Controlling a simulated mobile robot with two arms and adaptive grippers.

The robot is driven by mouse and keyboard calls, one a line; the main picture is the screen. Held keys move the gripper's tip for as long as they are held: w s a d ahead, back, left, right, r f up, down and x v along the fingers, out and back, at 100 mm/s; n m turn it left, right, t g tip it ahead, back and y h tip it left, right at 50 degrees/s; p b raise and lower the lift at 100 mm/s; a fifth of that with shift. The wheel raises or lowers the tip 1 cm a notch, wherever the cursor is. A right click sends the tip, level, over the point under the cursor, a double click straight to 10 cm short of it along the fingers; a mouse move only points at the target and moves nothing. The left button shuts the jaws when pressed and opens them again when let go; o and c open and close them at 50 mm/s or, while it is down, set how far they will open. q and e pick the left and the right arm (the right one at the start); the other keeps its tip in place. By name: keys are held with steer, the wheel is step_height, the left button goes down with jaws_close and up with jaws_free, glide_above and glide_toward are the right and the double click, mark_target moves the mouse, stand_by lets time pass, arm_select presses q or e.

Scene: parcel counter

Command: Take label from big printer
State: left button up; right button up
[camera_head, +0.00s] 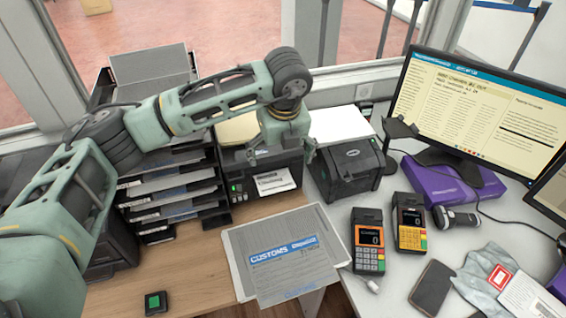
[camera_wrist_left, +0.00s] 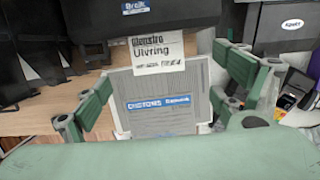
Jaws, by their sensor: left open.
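The big black printer (camera_head: 238,187) stands behind the customs forms, with a green light on its front. A white printed label (camera_head: 275,181) hangs from its front; the label also shows in the wrist view (camera_wrist_left: 158,55), below the dark printer body (camera_wrist_left: 200,12). My left gripper (camera_head: 287,142) is above and in front of the printer, partly covering it. In the wrist view the left gripper's fingers (camera_wrist_left: 160,95) are spread wide on either side of the label, empty and apart from it. My right gripper is not in view.
A smaller black printer (camera_head: 347,170) stands close on the right. Stacked paper trays (camera_head: 170,188) stand on the left. Customs forms (camera_head: 285,255) lie in front. Two card terminals (camera_head: 368,240), a scanner (camera_head: 455,217) and a monitor (camera_head: 480,105) are to the right.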

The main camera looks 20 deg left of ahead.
arm_select(q)
steer(key=w, duration=0.1)
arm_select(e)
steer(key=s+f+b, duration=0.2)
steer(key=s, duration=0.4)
arm_select(q)
steer(key=b, duration=0.2)
glide_above(276, 185)
steer(key=s, duration=0.1)
steer(key=f, duration=0.7)
steer(key=shift+s+d+f, duration=0.1)
steer(key=shift+d, duration=0.3)
steer(key=b+x, duration=0.3)
steer(key=x, duration=0.1)
steer(key=shift+c, duration=2.7)
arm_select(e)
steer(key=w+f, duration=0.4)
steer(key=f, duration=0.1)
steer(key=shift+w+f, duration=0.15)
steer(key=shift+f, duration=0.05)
